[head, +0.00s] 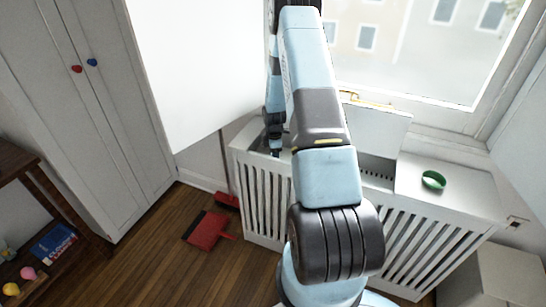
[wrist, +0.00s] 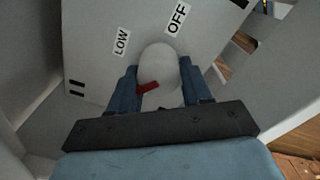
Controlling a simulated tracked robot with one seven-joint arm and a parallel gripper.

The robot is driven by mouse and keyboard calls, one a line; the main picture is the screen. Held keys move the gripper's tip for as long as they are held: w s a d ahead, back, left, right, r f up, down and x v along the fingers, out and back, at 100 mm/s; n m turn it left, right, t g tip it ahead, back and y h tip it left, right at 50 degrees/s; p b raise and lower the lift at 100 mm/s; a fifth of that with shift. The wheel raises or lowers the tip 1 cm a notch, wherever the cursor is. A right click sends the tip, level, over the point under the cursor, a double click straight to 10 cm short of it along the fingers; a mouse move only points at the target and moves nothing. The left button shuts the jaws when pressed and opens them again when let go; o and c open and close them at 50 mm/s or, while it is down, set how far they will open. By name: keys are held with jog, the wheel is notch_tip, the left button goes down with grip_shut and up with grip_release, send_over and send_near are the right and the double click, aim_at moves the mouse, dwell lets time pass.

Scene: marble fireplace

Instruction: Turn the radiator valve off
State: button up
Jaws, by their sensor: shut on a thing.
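The radiator valve is a pale round knob (wrist: 160,62) in the middle of the wrist view. It has a red pointer (wrist: 148,88) on its near side, toward the left finger. Behind it a pale plate carries a LOW label (wrist: 121,42) on the left and an OFF label (wrist: 178,18) above and to the right. The pointer lies at neither label. My gripper (wrist: 162,88) has one blue finger on each side of the knob and is shut on it. In the head view my arm reaches down into the white radiator cover (head: 265,200), and the valve is hidden.
The cover's lid (head: 378,125) stands raised against the window side. A green ring-shaped dish (head: 433,180) sits on the cover's right top. A red dustpan (head: 207,229) lies on the wooden floor. A white cabinet (head: 85,100) and a dark shelf (head: 60,215) stand left.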

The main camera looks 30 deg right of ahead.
jog(key=m, duration=0.7)
jog(key=shift+d, duration=0.2)
jog(key=m, duration=0.3)
jog(key=shift+d+m, duration=0.1)
jog(key=shift+m, duration=0.2)
jog(key=m, duration=0.3)
jog(key=shift+d+f+m, duration=0.1)
jog(key=shift+m, duration=0.2)
jog(key=m, duration=0.3)
jog(key=shift+d+m, duration=0.1)
jog(key=shift+m, duration=0.2)
jog(key=m, duration=0.3)
jog(key=shift+m, duration=0.4)
jog(key=m, duration=0.6)
jog(key=shift+s+d+m, duration=0.15)
jog(key=shift+m, duration=0.25)
jog(key=o, duration=1)
jog(key=shift+c, duration=0.2)
